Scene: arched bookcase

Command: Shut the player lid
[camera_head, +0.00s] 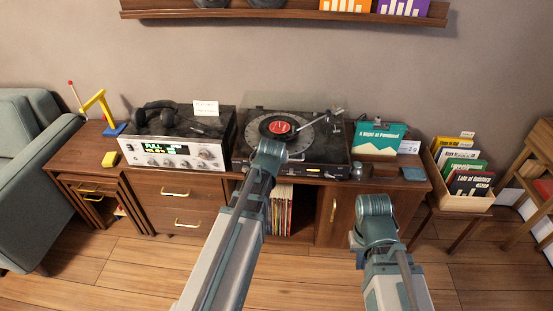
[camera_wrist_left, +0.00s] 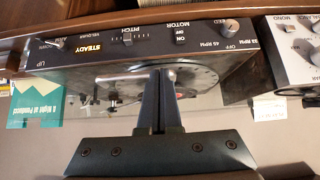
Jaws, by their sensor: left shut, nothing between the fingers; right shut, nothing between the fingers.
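The record player (camera_head: 330,151) sits on the middle of the sideboard, with a black record with a red label (camera_head: 280,127) on its platter. Its clear lid (camera_head: 300,101) stands raised along the player's back edge, faint against the wall. My left arm reaches over the front of the player; its gripper is largely hidden behind the wrist in the head view. In the left wrist view my left gripper (camera_wrist_left: 157,98) is shut and empty, its fingers in front of the platter (camera_wrist_left: 200,78). My right gripper (camera_head: 375,204) is shut and low in front of the sideboard, away from the player.
A silver receiver (camera_head: 172,153) with headphones (camera_head: 155,111) on it stands left of the player. A teal record sleeve (camera_head: 378,138) stands to its right. A crate of records (camera_head: 463,199) is farther right. A wall shelf (camera_head: 285,14) hangs above. The floor in front is clear.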

